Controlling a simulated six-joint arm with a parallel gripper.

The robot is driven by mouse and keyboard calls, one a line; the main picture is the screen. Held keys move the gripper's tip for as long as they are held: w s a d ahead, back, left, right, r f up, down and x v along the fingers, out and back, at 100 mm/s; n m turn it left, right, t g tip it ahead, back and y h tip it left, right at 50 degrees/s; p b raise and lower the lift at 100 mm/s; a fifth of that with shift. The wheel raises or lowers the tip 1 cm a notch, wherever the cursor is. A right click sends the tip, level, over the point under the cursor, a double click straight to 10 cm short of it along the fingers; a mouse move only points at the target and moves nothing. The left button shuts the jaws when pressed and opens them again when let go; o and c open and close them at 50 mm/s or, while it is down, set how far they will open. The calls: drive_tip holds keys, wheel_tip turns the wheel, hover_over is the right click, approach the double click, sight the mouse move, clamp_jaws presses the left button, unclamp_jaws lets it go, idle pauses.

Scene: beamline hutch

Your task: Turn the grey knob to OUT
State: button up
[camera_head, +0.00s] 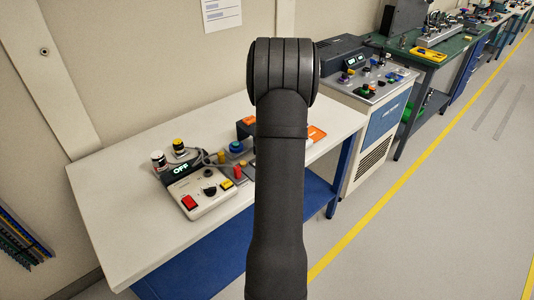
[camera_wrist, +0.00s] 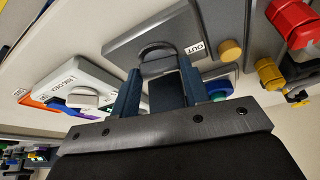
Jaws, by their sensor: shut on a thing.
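The grey knob (camera_wrist: 155,55) shows in the wrist view on a dark grey panel (camera_wrist: 122,45). A white label reading OUT (camera_wrist: 195,48) is on the panel just right of the knob. My gripper (camera_wrist: 160,88) reaches to the knob with one blue-grey finger on each side, shut on it. The fingers and the dark part between them hide some of the knob, so its exact pointing direction is hard to tell. In the head view my arm hides the gripper and the knob.
In the wrist view, a yellow button (camera_wrist: 231,50), red knob (camera_wrist: 292,22) and blue-green button (camera_wrist: 218,88) are to the right; a white box (camera_wrist: 75,78) is to the left. In the head view, a control box (camera_head: 216,200) beside an OFF display stands on the white table (camera_head: 120,210).

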drive_tip(key=o, duration=1)
drive_tip(key=v, duration=1.7)
drive_tip(key=shift+s+d+r, duration=0.1)
drive_tip(key=shift+s+r, duration=0.05)
drive_tip(key=x, duration=1.7)
drive_tip(key=shift+f, duration=0.2)
drive_tip(key=shift+r, duration=0.15)
